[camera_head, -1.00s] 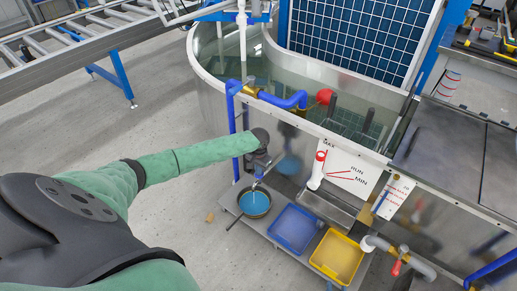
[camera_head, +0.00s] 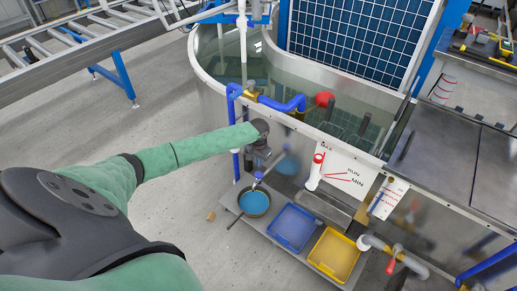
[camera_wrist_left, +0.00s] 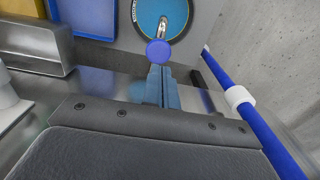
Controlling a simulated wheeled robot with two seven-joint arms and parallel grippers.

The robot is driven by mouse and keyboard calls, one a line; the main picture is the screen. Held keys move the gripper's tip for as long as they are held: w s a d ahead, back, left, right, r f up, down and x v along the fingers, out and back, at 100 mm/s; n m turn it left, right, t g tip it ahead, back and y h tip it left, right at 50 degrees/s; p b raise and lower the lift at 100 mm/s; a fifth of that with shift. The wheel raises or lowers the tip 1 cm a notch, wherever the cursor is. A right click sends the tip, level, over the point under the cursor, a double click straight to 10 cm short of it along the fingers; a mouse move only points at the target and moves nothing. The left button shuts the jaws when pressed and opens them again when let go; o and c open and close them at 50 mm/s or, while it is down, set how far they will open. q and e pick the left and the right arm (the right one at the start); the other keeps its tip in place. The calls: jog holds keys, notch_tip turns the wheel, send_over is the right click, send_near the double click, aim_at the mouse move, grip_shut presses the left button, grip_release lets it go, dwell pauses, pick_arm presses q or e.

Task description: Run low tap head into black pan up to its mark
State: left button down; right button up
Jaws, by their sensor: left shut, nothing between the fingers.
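The black pan (camera_head: 243,213) stands on the low shelf at the foot of the tank, with blue liquid inside; its handle points down-left. In the left wrist view the pan (camera_wrist_left: 188,20) is cut by the top edge. The low tap (camera_head: 257,179) hangs over it; its round blue head (camera_wrist_left: 158,52) and metal spout (camera_wrist_left: 162,28) show in the wrist view. I cannot tell whether water runs or read a level mark. My left gripper (camera_head: 262,163) is shut and empty, its fingertips (camera_wrist_left: 160,68) just beside the blue head; contact is unclear. My right gripper is not in view.
A blue tray (camera_head: 275,240) and a yellow tray (camera_head: 315,259) sit right of the pan. Blue pipe (camera_head: 232,110) rises left of the tap along the tank (camera_head: 206,98). A red-handled valve (camera_head: 393,259) is at lower right.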

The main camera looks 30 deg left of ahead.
pick_arm(q)
notch_tip(320, 180, up, 7)
dwell(0.3)
dwell(0.5)
